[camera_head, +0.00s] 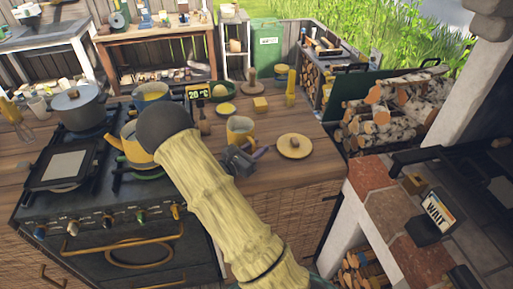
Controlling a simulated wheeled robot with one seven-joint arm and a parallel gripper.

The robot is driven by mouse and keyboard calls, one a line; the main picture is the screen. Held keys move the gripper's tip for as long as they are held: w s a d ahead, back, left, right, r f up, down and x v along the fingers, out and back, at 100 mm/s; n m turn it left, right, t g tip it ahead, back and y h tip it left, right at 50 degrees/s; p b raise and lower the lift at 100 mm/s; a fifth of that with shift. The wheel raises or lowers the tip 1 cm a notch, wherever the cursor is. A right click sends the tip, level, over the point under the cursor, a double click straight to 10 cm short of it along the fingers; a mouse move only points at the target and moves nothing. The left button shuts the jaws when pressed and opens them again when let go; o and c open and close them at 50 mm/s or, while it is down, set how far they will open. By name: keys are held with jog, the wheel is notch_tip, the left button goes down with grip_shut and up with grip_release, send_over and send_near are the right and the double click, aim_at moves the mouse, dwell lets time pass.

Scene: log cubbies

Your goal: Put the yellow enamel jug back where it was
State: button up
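A yellow jug or mug (240,128) is on the wooden counter (305,165), right of the stove. I take it to be the enamel jug. My gripper (247,153), small and dark grey, is just in front of the jug's lower part and hides its base. I cannot tell whether the fingers touch the jug or are open or shut. My pale, bamboo-like arm crosses the middle of the view and hides part of the stove and counter.
A yellow kettle (130,147) and a grey pot (80,107) stand on the stove (110,215). A round wooden lid or board (295,146) lies right of my gripper. A yellow block (261,104) and a yellow bottle-like item (291,87) stand behind. Bare counter shows at the front right.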

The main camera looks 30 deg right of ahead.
jog(key=shift+r, duration=0.2)
jog(key=shift+a+f, duration=0.1)
jog(key=shift+a, duration=0.2)
jog(key=b+v, duration=0.2)
jog(key=v, duration=0.9)
jog(key=shift+s+a, duration=0.15)
jog(key=shift+a, duration=0.05)
jog(key=shift+s+d, duration=0.1)
